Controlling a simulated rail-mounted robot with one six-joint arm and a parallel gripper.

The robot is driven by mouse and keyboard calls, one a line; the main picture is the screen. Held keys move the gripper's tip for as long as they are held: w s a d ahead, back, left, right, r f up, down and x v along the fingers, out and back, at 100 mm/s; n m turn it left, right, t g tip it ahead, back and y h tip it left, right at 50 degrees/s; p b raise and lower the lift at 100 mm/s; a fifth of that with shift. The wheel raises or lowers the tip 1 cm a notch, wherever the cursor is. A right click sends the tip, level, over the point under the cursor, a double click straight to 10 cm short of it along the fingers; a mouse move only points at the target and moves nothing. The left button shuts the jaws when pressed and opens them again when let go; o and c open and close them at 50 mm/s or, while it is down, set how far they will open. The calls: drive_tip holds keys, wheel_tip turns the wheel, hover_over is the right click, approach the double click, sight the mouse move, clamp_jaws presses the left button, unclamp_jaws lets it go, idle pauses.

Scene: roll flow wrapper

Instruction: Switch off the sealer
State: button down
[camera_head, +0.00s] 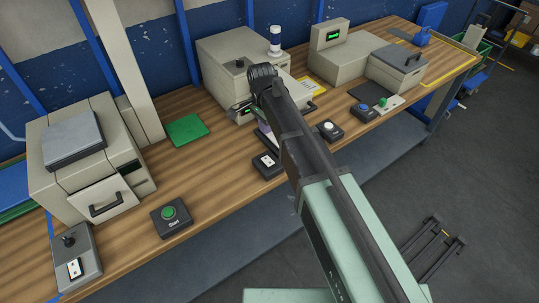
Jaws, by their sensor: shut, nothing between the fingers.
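The beige machine (222,55) at the middle back of the bench has a dark knob on top and a white and blue lamp post (275,42). No readable label shows which machine is the sealer. A dark box with a white rocker switch (267,163) sits on the bench in front of this machine, left of my arm. The rocker's position is too small to tell. My arm reaches in from the lower right to the machine's front. My gripper (240,109) shows small and dark there, partly hidden by my wrist. It looks shut and empty.
A beige machine with a handled drawer (104,198), a green start button box (170,216) and a lever-and-rocker box (76,262) stand left. A white button box (329,130), blue and green buttons and another beige machine (350,62) stand right. A green mat (187,130) lies flat.

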sight(271, 163)
drive_tip(key=f+b, duration=0.4)
drive_tip(key=s+f+b, duration=0.1)
drive_tip(key=f+b, duration=0.4)
drive_tip(key=d+f+b, duration=0.1)
drive_tip(key=f+b, duration=0.4)
drive_tip(key=shift+s, duration=0.15)
drive_tip(key=shift+r, duration=0.1)
drive_tip(key=shift+d, duration=0.1)
